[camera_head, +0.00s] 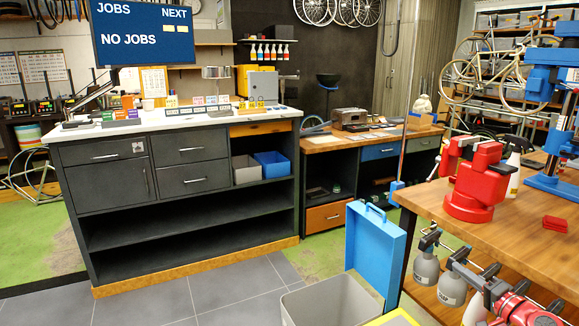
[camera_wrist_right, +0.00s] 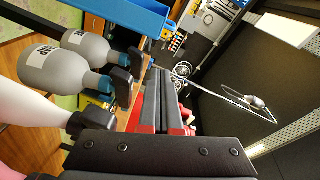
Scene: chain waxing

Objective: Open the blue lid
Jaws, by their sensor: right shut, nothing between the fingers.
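The blue lid (camera_head: 376,250) stands raised and nearly upright at the edge of the grey bin (camera_head: 328,304), its handle at the top. The bin's mouth is uncovered at the front. A blue panel, probably the same lid (camera_wrist_right: 130,14), shows at the top of the right wrist view. My right gripper (camera_head: 490,287) is low at the bottom right, in front of the workbench and apart from the lid. Its red and dark fingers also show in the right wrist view (camera_wrist_right: 161,85), shut and empty. My left gripper is not in view.
Grey spray bottles (camera_head: 425,268) hang at the workbench (camera_head: 432,205) edge, close beside my right gripper; they show large in the wrist view (camera_wrist_right: 55,75). A red vise (camera_head: 475,190) stands on the bench. A dark cabinet (camera_head: 185,200) stands left. The grey tiled floor is free.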

